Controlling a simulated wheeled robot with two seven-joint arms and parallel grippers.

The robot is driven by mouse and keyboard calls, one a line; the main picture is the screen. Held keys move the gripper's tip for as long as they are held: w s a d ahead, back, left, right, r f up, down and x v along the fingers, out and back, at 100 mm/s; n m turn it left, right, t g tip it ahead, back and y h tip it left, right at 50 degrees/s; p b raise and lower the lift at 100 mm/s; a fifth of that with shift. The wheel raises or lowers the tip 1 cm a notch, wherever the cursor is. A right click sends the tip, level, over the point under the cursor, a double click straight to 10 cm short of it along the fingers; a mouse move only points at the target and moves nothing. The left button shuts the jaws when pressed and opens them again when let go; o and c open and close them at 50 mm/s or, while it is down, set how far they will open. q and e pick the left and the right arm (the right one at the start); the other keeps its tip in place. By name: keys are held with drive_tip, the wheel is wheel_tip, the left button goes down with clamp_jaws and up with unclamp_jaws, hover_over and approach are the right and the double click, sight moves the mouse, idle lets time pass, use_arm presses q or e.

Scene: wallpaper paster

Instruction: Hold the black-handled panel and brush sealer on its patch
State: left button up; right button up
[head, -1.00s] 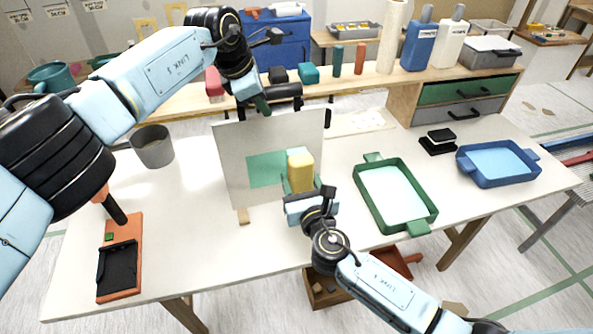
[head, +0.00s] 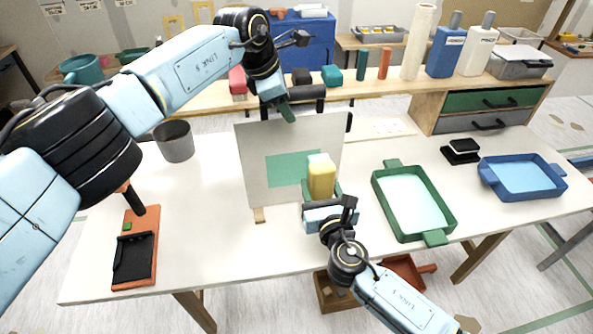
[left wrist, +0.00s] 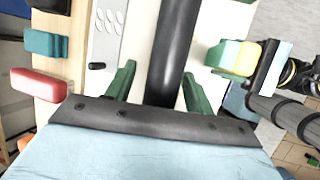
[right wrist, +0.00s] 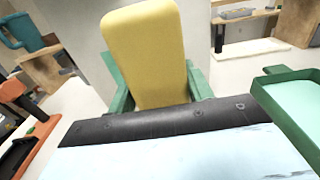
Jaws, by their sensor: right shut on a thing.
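The pale panel (head: 255,150) stands upright on the table, with a green patch (head: 285,168) on its face and a black handle (head: 307,93) at its top. My left gripper (head: 287,108) is at the handle. In the left wrist view its green fingers (left wrist: 158,85) stand apart on either side of the black handle bar (left wrist: 172,55), with gaps showing. My right gripper (head: 330,195) is shut on a yellow block-like brush (head: 321,178), upright in front of the patch's right edge; it fills the right wrist view (right wrist: 147,50). I cannot tell whether it touches the panel.
A green tray (head: 378,200) with pale liquid stands right of the panel, and a blue tray (head: 555,187) farther right.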

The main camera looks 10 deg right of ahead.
use_arm(q)
drive_tip(key=shift+r, duration=0.2)
drive_tip(key=v, duration=1.1)
drive_tip(key=shift+r, duration=0.35)
drive_tip(key=shift+s+a, duration=0.1)
drive_tip(key=shift+a, duration=0.05)
